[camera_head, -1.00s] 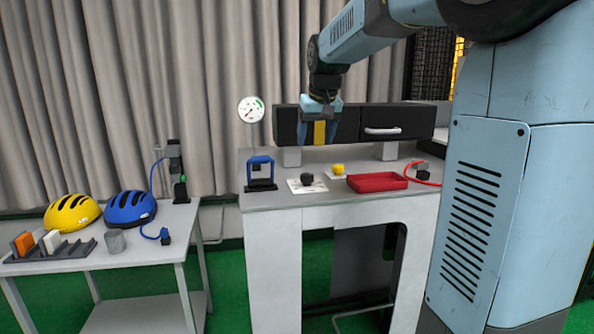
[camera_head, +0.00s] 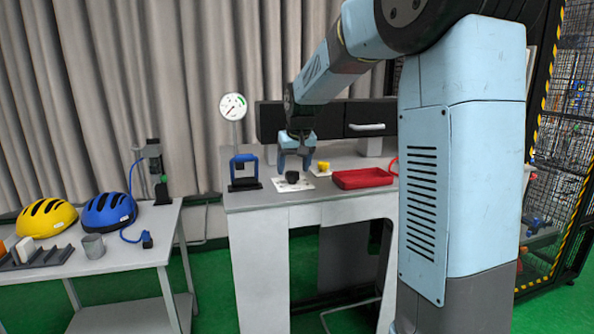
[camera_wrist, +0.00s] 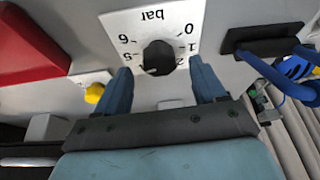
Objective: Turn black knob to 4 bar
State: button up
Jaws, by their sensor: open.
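The black knob (camera_head: 292,177) sits on a white dial plate (camera_head: 307,184) on the bench top. In the wrist view the knob (camera_wrist: 159,57) is at the middle of the plate (camera_wrist: 190,14), which reads "bar" with 0, 1, 2, 5 and 6 visible; the other marks are hidden by the knob. My gripper (camera_head: 294,168) is just above the knob, pointing down. In the wrist view its fingers (camera_wrist: 160,88) are apart, one on each side of the knob's near part, with a gap to each. A round white gauge (camera_head: 233,107) stands behind; its needle reading is too small to tell.
A yellow knob (camera_head: 323,167) is close behind the black one. A red tray (camera_head: 362,178) lies to the right, and a blue-framed stand (camera_head: 244,172) to the left. A black drawer unit (camera_head: 371,122) stands at the back. Helmets lie on the left table (camera_head: 100,262).

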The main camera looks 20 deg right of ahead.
jog(key=shift+x, duration=1)
jog(key=shift+c, duration=0.4)
jog(key=c, duration=0.9)
jog(key=shift+d, duration=0.45)
jog(key=shift+a, duration=0.2)
jog(key=shift+c, duration=0.2)
jog(key=shift+n+y, duration=0.7)
jog(key=shift+n, duration=1.1)
jog(key=shift+w+n+g+y, duration=0.1)
jog(key=shift+n+g+y, duration=0.45)
jog(key=shift+n, duration=1.35)
jog(key=shift+r+n, duration=0.1)
jog(key=shift+n, duration=0.2)
